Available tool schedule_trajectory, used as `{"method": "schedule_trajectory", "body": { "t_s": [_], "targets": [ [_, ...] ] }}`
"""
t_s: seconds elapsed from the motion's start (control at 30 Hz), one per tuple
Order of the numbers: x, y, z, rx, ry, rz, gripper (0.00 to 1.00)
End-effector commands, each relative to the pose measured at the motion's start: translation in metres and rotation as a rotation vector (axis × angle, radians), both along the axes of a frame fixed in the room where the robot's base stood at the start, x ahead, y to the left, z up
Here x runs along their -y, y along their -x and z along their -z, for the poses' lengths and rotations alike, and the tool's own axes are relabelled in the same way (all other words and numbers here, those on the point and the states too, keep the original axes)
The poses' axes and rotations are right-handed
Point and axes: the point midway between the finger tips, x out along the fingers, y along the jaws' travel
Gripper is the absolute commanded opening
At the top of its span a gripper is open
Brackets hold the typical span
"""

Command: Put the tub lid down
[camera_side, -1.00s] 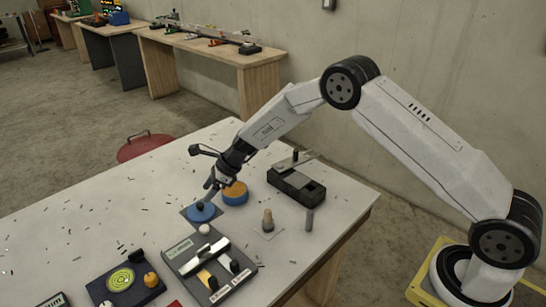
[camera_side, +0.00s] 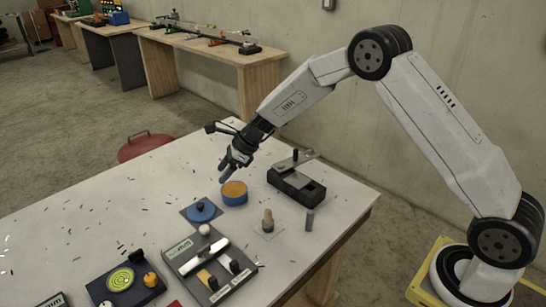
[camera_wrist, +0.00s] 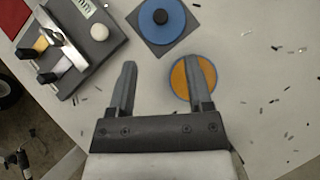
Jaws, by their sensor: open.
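The tub lid (camera_side: 201,212) is a blue disc with a black knob, lying on a dark square mat (camera_side: 187,211) on the table. In the wrist view the lid (camera_wrist: 153,24) lies on its mat (camera_wrist: 165,47), beyond the fingertips. The open tub (camera_side: 235,194) is a blue ring with orange contents, standing right beside the mat; in the wrist view the tub (camera_wrist: 178,77) is partly covered by the right finger. My gripper (camera_side: 226,174) is open and empty, raised above the table behind the tub. Its spread fingers also show in the wrist view (camera_wrist: 161,68).
A grey fixture with a silver bar (camera_side: 206,258) stands in front of the lid, with a white ball (camera_side: 204,229) near it. A black block device (camera_side: 296,184), a wooden peg (camera_side: 268,220) and a grey cylinder (camera_side: 310,220) stand right. Small dark chips litter the table (camera_side: 110,210).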

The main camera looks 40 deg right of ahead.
Motion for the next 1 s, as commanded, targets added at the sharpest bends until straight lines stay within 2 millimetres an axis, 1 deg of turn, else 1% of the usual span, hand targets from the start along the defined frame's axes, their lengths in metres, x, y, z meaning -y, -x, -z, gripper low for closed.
{"method": "schedule_trajectory", "body": {
  "t_s": [0.37,0.47,0.57,0.67,0.77,1.0],
  "targets": [
    [0.000,0.002,-0.001,0.005,0.009,-0.012,0.65],
    [0.002,0.009,-0.003,0.020,0.041,-0.050,0.65],
    [0.005,0.021,-0.006,0.049,0.103,-0.125,0.65],
    [0.011,0.041,-0.012,0.091,0.193,-0.243,0.65],
    [0.018,0.067,-0.018,0.142,0.304,-0.401,0.65],
    [0.039,0.141,-0.032,0.271,0.574,-0.862,0.65]
  ]
}}
